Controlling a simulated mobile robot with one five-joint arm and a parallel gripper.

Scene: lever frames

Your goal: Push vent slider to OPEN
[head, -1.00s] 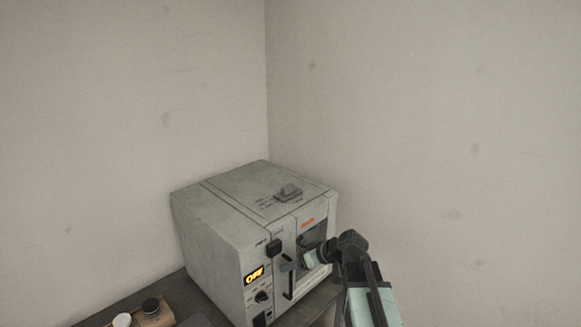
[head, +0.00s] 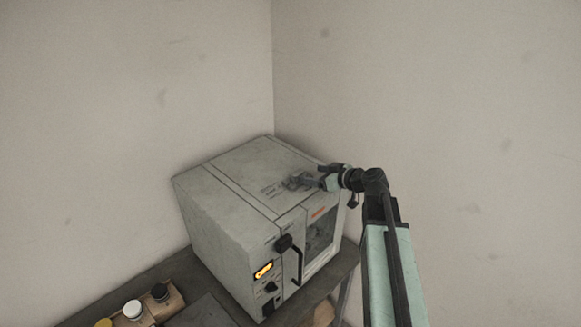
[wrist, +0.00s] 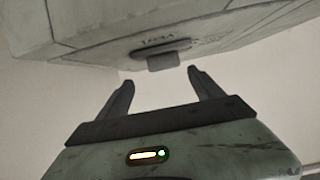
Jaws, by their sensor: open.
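The vent slider is a small grey block on the top face of a grey oven-like box (head: 235,185). In the wrist view the slider (wrist: 163,61) sticks out from a dark oval slot, with small lettering beside it. My gripper (head: 306,181) is at the box top, and in the head view it largely hides the slider. In the wrist view my gripper (wrist: 160,80) is open. Its two fingertips stand to either side of the slider's line, with the slider between and slightly beyond them. I cannot tell whether they touch it.
The box's front has a door handle (head: 297,262), a lit yellow display (head: 263,270) and a dark window (head: 321,232). A wooden holder with several lidded jars (head: 133,309) stands at the lower left. Walls meet behind the box.

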